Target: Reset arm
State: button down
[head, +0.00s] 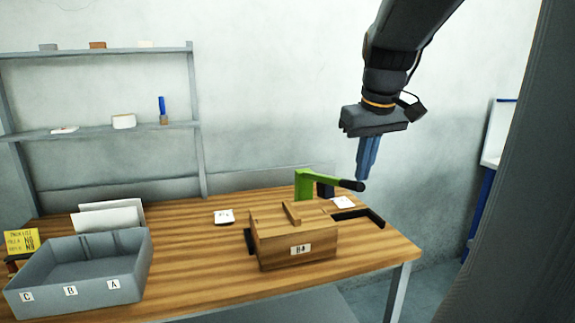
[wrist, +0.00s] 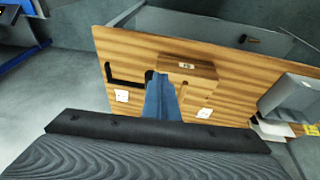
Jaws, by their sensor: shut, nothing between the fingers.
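My gripper (head: 367,160) hangs from the arm above the right end of the wooden table (head: 195,255) in the head view, with its blue fingers shut and nothing between them. In the wrist view the blue fingers (wrist: 161,97) are together, seen against the table. Beneath and left of it in the head view stands a wooden box (head: 295,245) with a label; it also shows in the wrist view (wrist: 188,65). A green clamp-like piece with a black handle (head: 303,186) stands behind the box, close below the fingertips.
A grey tray marked C, B, A (head: 125,285) stands at the table's left. White cards (head: 224,217) and a black L-shaped piece (head: 372,214) lie near the box. A grey shelf (head: 100,132) with small items stands against the wall. Space around the raised arm is clear.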

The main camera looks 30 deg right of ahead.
jog(key=s+a+f+n+g, duration=0.1)
jog(key=a+f, duration=1)
jog(key=f, duration=0.1)
jog(key=s+a+f+g+y+b, duration=0.1)
jog(key=s+a+f, duration=0.1)
jog(key=a+f, duration=1)
jog(key=shift+s+f+n, duration=0.3)
jog(key=shift+f+n, duration=0.1)
jog(key=shift+f, duration=0.35)
